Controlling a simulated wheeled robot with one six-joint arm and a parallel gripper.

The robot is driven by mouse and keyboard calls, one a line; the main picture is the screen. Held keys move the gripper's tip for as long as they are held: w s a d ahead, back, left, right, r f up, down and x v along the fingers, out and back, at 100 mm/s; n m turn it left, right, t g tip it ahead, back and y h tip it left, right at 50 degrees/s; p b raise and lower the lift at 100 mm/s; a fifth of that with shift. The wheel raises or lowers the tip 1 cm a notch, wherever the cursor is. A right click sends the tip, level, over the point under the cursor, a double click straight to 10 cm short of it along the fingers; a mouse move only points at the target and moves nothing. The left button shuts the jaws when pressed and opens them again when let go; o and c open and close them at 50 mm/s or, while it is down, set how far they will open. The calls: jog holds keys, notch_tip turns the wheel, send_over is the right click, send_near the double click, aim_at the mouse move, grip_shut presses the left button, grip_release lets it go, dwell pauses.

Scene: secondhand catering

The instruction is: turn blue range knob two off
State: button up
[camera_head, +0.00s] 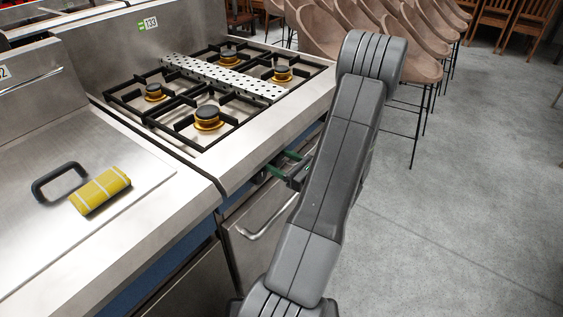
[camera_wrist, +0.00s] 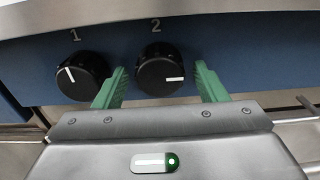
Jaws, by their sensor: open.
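The blue front panel (camera_wrist: 115,55) of the range carries two black knobs in the wrist view. Knob two (camera_wrist: 160,72) sits under the printed "2", and its white mark points to the right. Knob one (camera_wrist: 82,75) sits under the "1", with its mark pointing up and left. My gripper (camera_wrist: 160,84) is open, its green fingers on either side of knob two. The left finger lies in the gap between the two knobs. I cannot tell whether either finger touches knob two. In the head view my gripper (camera_head: 285,166) is at the range's front, and the knobs are hidden there.
The range top (camera_head: 262,118) has several burners under black grates and a perforated metal strip. A yellow cloth (camera_head: 99,190) and a black handle (camera_head: 58,181) are on the steel counter at left. Chairs (camera_head: 415,50) stand behind. The floor at right is clear.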

jog(key=c, duration=1)
jog(key=shift+f+b, duration=0.1)
jog(key=shift+b, duration=0.25)
jog(key=n+b, duration=0.1)
jog(key=b, duration=0.1)
jog(key=n+b, duration=0.2)
jog(key=shift+f+n+b, duration=0.2)
jog(key=shift+n+b, duration=0.1)
jog(key=n+b, duration=0.5)
jog(key=b, duration=0.2)
jog(key=shift+n, duration=0.3)
jog(key=n+b, duration=0.5)
jog(key=b, duration=0.2)
jog(key=shift+w+d, duration=0.1)
jog(key=n+b, duration=0.3)
jog(key=b, duration=0.2)
jog(key=shift+r+n, duration=0.3)
jog(key=shift+n, duration=0.1)
jog(key=shift+r, duration=0.1)
